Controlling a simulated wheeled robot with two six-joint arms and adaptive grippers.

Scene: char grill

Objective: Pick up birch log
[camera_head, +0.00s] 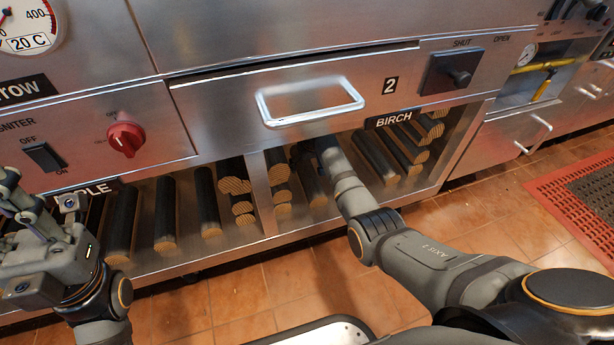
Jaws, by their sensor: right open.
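Birch logs lie in the open shelf bay under the BIRCH label (393,118), with dark bark and pale cut ends facing out. One birch log (316,190) lies just left of my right gripper's wrist, and others (376,160) lie to the right. My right gripper (308,155) reaches into this bay under the drawer. It is open, with its fingers close to the log on the left; whether they touch is hidden by the arm and shadow. My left gripper (35,215) is at the far left in front of the shelf, apart from the birch logs; its jaw opening is unclear.
A drawer with a metal handle (310,100) sits above the bay. A divider (262,193) separates birch from the left bay, where more logs (165,215) lie. A red knob (126,137) sticks out. The tiled floor (240,290) in front is clear.

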